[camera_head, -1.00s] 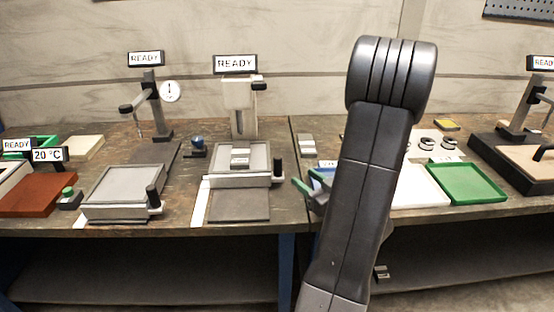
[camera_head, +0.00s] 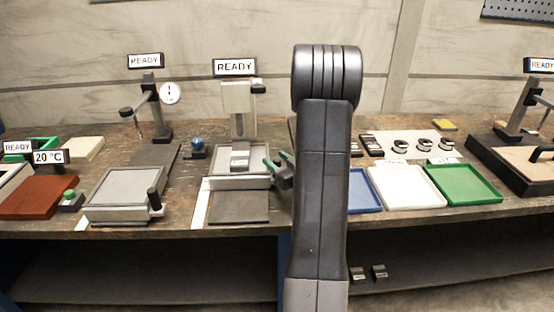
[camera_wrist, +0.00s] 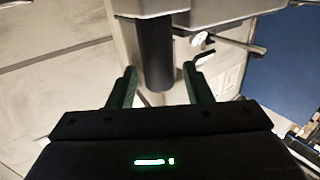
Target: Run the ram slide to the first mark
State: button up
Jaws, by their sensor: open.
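The middle station carries a grey sliding tray (camera_head: 226,169) with a small grey block (camera_head: 240,158) on it, below a pale upright column (camera_head: 239,108) and a READY sign. A pale strip (camera_head: 200,204) runs beside the dark bed (camera_head: 240,207); I cannot make out marks on it. My gripper (camera_head: 277,163), with green fingers, is at the right side of this tray. In the wrist view, a black upright handle (camera_wrist: 156,55) stands between my open fingers (camera_wrist: 158,88), with gaps visible on both sides. I cannot tell how deep it sits between them.
A similar station with a tray and black handle (camera_head: 154,199) stands to the left. A small blue-topped knob (camera_head: 197,143) stands between them. Blue (camera_head: 363,192), white (camera_head: 408,187) and green (camera_head: 465,184) trays lie to the right. My arm covers part of the bench.

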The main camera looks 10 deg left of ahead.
jog(key=shift+a, duration=0.1)
jog(key=shift+c, duration=0.4)
grip_shut()
jog(key=shift+w+a+f+b, duration=0.1)
jog(key=shift+w+a+b, duration=0.05)
jog(key=shift+w+b, duration=0.5)
jog(key=shift+w, duration=0.15)
jog(key=shift+o, duration=0.4)
grip_release()
jog(key=b+v, duration=0.1)
jog(key=v, duration=1.2)
jog(key=shift+s+d+b, duration=0.25)
jog(key=shift+s+b, duration=0.05)
jog(key=shift+b, duration=0.1)
